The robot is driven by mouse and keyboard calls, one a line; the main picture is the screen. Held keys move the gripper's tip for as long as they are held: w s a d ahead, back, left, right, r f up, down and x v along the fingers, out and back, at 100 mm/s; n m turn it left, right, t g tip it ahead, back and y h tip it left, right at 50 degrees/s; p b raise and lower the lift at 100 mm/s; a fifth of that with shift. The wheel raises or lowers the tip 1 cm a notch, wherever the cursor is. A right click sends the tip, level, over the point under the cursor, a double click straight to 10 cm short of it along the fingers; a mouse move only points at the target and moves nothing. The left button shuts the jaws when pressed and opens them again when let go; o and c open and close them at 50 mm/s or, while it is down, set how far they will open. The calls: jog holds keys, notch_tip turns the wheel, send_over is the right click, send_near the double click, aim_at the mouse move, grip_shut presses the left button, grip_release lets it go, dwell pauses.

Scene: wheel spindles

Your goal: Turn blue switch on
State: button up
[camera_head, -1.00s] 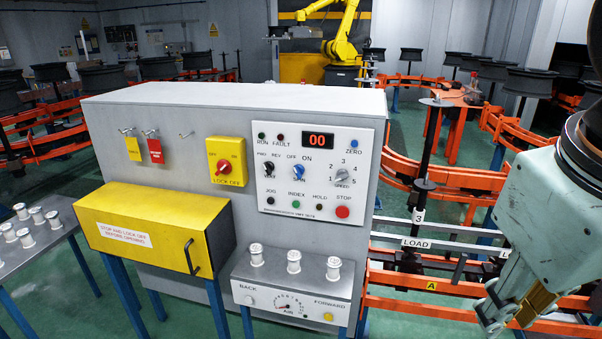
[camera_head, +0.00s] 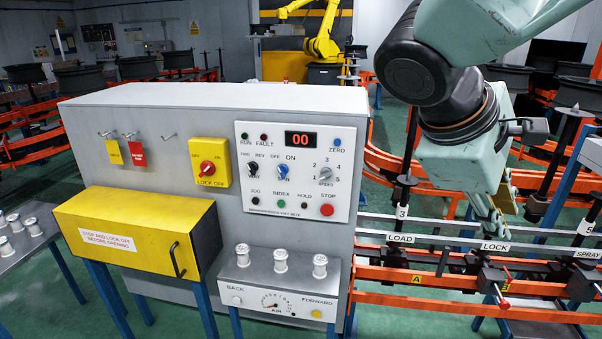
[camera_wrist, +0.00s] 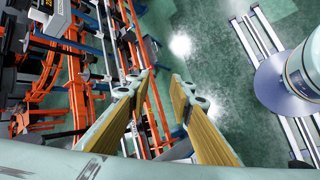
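The blue switch (camera_head: 282,171) is a small knob on the white control panel (camera_head: 330,190), with OFF and ON printed above it and SPIN below. Its exact pointing is too small to tell. The display (camera_head: 300,139) above it reads 00. My gripper (camera_head: 497,232) hangs to the right of the panel, well apart from the switch, over the orange rails near the LOCK label. In the wrist view my gripper (camera_wrist: 163,85) has its two yellow-padded fingers apart with nothing between them. The switch is not recognisable in the wrist view.
A black knob (camera_head: 253,170), a grey speed knob (camera_head: 326,173) and a red STOP button (camera_head: 327,210) surround the switch. A red lock-off switch (camera_head: 207,169) and yellow box (camera_head: 130,235) are left. White spools stand on the air box (camera_head: 270,292).

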jog(key=w+a+r+n+t+h, duration=0.1)
jog(key=w+r+n+h, duration=0.15)
jog(key=w, duration=0.55)
jog(key=w+r+n+t+h, duration=0.1)
jog(key=w+n+t, duration=0.15)
jog(key=w, duration=0.55)
jog(key=w+a+n+t+h, duration=0.1)
jog(key=w+a+n+t, duration=0.2)
jog(key=w+a+n, duration=0.5)
jog(key=n+t+y, duration=0.8)
jog(key=n+t, duration=0.1)
jog(key=n, duration=0.8)
send_near(280, 172)
jog(key=d+v, duration=0.1)
jog(key=v, duration=0.4)
jog(key=shift+w+a+r+b, duration=0.1)
jog(key=shift+a+r+b, duration=0.2)
jog(key=shift+a, duration=0.05)
jog(key=shift+x, duration=6.9)
jog(key=shift+a+f, duration=0.1)
jog(key=shift+f, duration=0.1)
